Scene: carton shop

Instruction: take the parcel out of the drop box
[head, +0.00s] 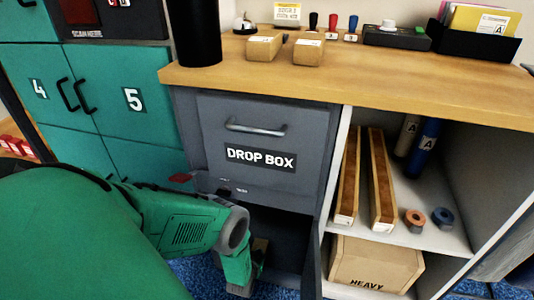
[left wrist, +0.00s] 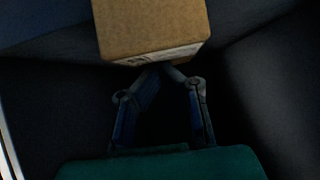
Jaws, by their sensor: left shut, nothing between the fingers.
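The drop box (head: 260,185) is a grey cabinet under the wooden counter, with a handled, labelled front. Its lower compartment is open and dark inside. The parcel (left wrist: 150,28) is a brown cardboard box with a white label at its near edge, at the top of the left wrist view. A small brown part of what looks like it shows inside the compartment in the head view. My left gripper (left wrist: 158,70) is shut and empty, its fingertips at the parcel's near edge. I cannot tell whether they touch it. My right gripper is in neither view.
An open door (head: 312,262) stands at the compartment's right side. Right of it, shelves hold long cartons (head: 380,180), tape rolls and a heavy box (head: 375,263). Two small parcels (head: 263,48) lie on the counter (head: 400,80) near a black cylinder (head: 195,35). Teal lockers (head: 110,100) stand left.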

